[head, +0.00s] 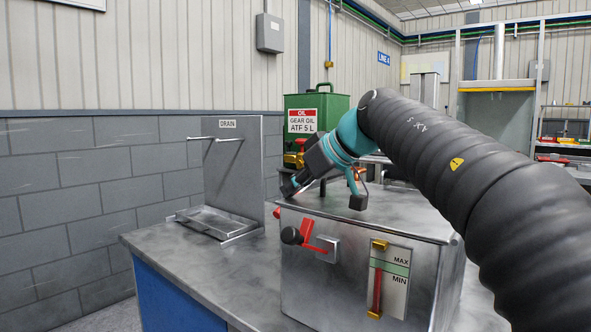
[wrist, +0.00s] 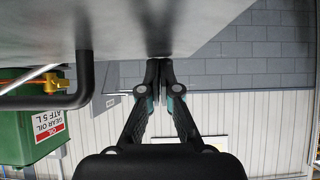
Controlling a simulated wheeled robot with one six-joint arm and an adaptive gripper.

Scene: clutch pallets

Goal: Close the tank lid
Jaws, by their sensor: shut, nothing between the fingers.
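The tank (head: 335,275) is a metal box on the bench, with a MAX/MIN level gauge on its front. Its lid (head: 400,215) looks flat on top of the box; my arm hides part of it, and I cannot tell if it is fully seated. A black bent bar (wrist: 50,101) stands out from that surface.
A drain tray (head: 212,224) with an upright plate stands to the left. A green oil can (head: 338,101) stands behind. The bench (head: 165,250) is clear at the front left.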

